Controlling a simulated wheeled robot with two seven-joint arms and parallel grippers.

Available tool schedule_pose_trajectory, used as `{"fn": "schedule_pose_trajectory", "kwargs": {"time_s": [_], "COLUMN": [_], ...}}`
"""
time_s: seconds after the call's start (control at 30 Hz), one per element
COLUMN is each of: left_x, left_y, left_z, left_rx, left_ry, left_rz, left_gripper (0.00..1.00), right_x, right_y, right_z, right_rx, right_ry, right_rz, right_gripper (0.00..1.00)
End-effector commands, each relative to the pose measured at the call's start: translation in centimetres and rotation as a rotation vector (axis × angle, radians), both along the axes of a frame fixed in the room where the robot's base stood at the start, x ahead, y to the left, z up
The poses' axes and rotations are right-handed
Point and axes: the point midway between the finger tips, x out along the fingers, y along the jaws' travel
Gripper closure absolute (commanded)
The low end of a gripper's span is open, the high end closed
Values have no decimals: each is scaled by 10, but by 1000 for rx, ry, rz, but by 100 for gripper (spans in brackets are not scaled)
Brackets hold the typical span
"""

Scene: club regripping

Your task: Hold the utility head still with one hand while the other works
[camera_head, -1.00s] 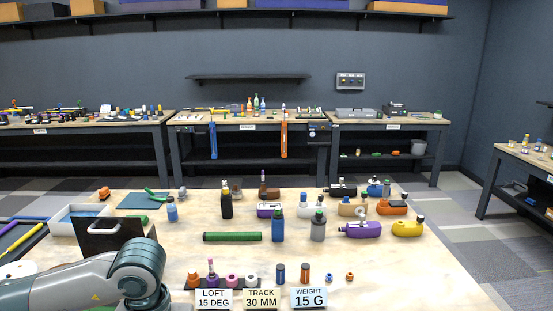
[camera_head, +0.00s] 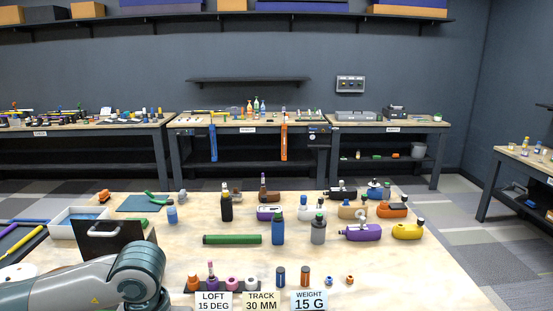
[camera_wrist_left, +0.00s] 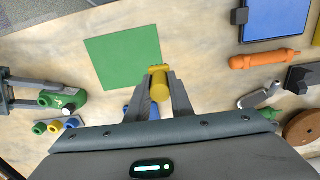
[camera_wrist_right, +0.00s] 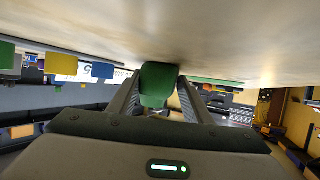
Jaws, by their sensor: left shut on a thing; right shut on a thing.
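In the left wrist view my left gripper (camera_wrist_left: 158,98) is shut on a small yellow cylindrical piece (camera_wrist_left: 160,82) with a wider ribbed end. It is above the bench, near the lower edge of a green mat. In the right wrist view my right gripper (camera_wrist_right: 158,95) is shut on a green rounded thing (camera_wrist_right: 158,82), close to the pale bench surface. A green head-like body (camera_wrist_left: 68,100) with a dark round top shows at the left of the left wrist view, beside grey finger-like parts. It may be the utility head in my right gripper. Neither gripper shows in the head view.
The head view shows a bench with several club heads, including a purple one (camera_head: 362,232) and a yellow one (camera_head: 408,231). An orange tool (camera_wrist_left: 264,60) lies right of the green mat (camera_wrist_left: 122,55).

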Motion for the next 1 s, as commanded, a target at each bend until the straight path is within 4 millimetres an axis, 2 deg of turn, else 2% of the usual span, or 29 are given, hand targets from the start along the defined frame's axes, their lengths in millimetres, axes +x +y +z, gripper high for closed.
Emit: {"fn": "schedule_pose_trajectory", "kwargs": {"time_s": [0.37, 0.57, 0.77, 1.0], "left_x": [0, 5, 20, 43], "left_y": [0, -10, -44, -113], "left_z": [0, 0, 2, 6], "left_rx": [0, -1, -1, -1], "left_ry": [0, -1, -2, -2], "left_rz": [0, -2, -4, -7], "left_gripper": [100, 100, 100, 100], "right_x": [-1, -1, -1, -1], "right_y": [0, 0, 0, 0], "right_z": [-2, -2, -3, -3], "right_rx": [-4, -4, -4, -4], "right_ry": [3, 3, 4, 4], "right_rz": [1, 1, 1, 1], "right_gripper": [84, 84, 84, 84]}}
